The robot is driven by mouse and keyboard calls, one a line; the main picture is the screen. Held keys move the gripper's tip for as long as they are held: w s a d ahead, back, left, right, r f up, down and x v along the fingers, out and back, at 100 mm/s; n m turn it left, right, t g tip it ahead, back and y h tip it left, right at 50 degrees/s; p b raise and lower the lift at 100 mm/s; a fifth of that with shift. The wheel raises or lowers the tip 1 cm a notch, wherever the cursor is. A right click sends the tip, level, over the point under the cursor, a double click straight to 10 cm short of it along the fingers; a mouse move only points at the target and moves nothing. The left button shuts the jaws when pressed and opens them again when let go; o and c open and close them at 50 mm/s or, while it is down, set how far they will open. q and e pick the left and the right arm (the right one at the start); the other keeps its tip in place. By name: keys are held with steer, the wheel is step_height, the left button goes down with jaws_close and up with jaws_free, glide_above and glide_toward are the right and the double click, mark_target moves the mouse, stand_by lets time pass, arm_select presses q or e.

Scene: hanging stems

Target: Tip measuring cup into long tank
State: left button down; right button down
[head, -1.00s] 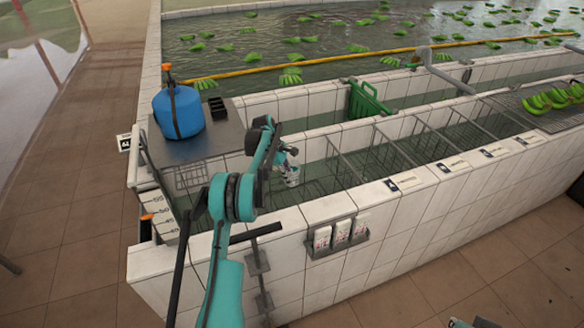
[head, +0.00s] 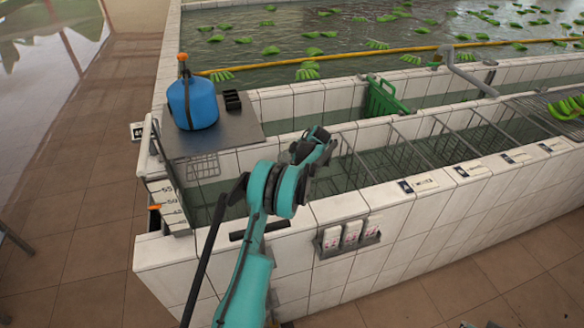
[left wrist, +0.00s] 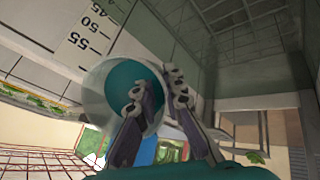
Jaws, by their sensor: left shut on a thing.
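The measuring cup (left wrist: 97,92) shows in the left wrist view as a clear, round vessel with teal showing through it. My left gripper (left wrist: 156,84) is shut on it, with the fingers at its side. In the head view the cup and the fingertips are hidden behind my left wrist, which is over the near end of the long tank. The long tank (head: 455,215) has white tiled walls and greenish water. I cannot tell how far the cup is tilted or whether it holds liquid. My right gripper is out of view.
A metal shelf (head: 233,130) with a blue jug (head: 192,104) and black holder (head: 232,100) spans the tank's left end. A wire basket (head: 203,166) hangs below it. Wire dividers (head: 405,150) cross the tank.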

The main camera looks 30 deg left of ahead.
arm_select(q)
steer(key=shift+a+f+y+b, duration=0.15)
steer(key=shift+y+b, duration=0.15)
steer(key=shift+y, duration=0.5)
steer(key=y+b, duration=0.2)
steer(key=a+r+y+b, duration=0.1)
steer(key=y+b, duration=0.1)
steer(key=shift+r+m, duration=0.15)
steer(key=shift+m, duration=0.15)
steer(key=shift+a+r+y+b, duration=0.1)
steer(key=shift+r+y+b, duration=0.1)
steer(key=shift+y+b, duration=0.55)
steer(key=shift+a+r+y+b, duration=0.1)
steer(key=shift+r+y+b, duration=0.25)
steer(key=shift+b, duration=0.15)
